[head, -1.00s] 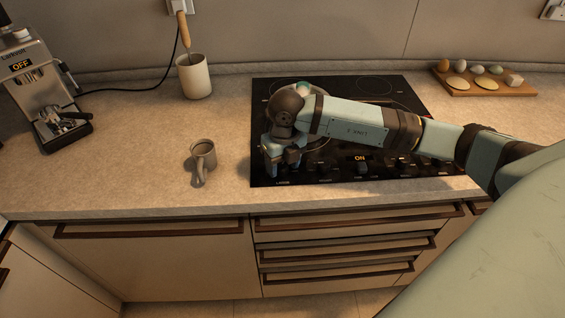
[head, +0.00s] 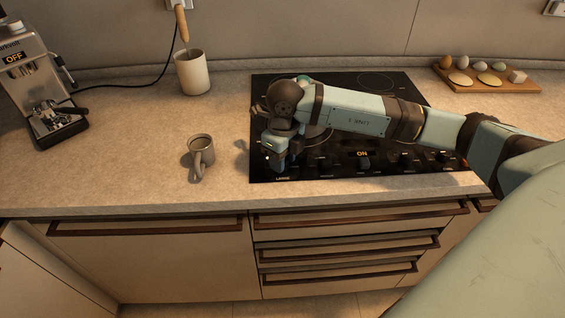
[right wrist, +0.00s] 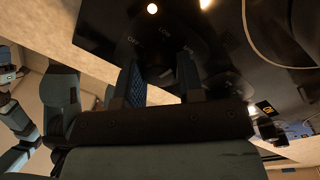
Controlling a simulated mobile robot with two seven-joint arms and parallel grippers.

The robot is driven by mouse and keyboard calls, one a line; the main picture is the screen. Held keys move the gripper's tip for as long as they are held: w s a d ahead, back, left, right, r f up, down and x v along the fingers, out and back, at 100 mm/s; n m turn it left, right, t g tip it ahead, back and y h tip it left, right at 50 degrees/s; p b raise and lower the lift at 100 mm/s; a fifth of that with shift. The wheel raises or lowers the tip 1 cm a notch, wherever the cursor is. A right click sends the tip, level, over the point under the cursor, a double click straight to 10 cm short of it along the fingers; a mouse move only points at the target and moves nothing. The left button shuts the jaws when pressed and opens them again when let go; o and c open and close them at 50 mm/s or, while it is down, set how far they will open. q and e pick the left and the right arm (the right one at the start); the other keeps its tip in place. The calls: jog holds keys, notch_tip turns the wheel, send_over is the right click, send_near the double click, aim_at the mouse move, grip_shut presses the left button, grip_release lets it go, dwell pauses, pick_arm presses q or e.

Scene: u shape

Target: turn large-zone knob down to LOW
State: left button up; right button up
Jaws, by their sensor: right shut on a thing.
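The black cooktop (head: 330,172) is set in the counter, with a row of dark knobs along its front edge. The large-zone knob, above the "LARGE" label at the front left, is mostly hidden by my right gripper (head: 277,165) in the head view. In the right wrist view, my right gripper (right wrist: 159,82) has its two fingers on either side of the dark large-zone knob (right wrist: 158,66), shut on it. "OFF" and "LOW" marks show on the panel beyond the fingers. The knob's pointer is too dark to read. My left gripper is not in view.
A grey mug (head: 201,152) stands on the counter left of the cooktop. A utensil crock (head: 193,75) and a coffee machine (head: 45,95) stand further left. A board (head: 510,87) with eggs lies at the back right. An amber "ON" display (head: 362,154) is lit.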

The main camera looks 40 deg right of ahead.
jog(key=shift+f+n+b, duration=0.15)
jog(key=shift+n+b, duration=0.4)
jog(key=shift+n, duration=0.35)
jog(key=n+b, duration=0.2)
jog(key=n, duration=0.2)
jog(key=shift+w+b, duration=0.1)
jog(key=shift+b, duration=0.2)
jog(key=shift+n+b, duration=0.35)
jog(key=shift+n, duration=0.25)
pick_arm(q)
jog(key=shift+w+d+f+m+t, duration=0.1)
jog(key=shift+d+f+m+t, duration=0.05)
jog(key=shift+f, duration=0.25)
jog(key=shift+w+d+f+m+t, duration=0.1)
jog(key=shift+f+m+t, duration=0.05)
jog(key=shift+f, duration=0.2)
pick_arm(e)
jog(key=shift+r+n, duration=0.2)
jog(key=shift+n, duration=0.1)
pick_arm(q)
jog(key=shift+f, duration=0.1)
pick_arm(e)
jog(key=o, duration=0.9)
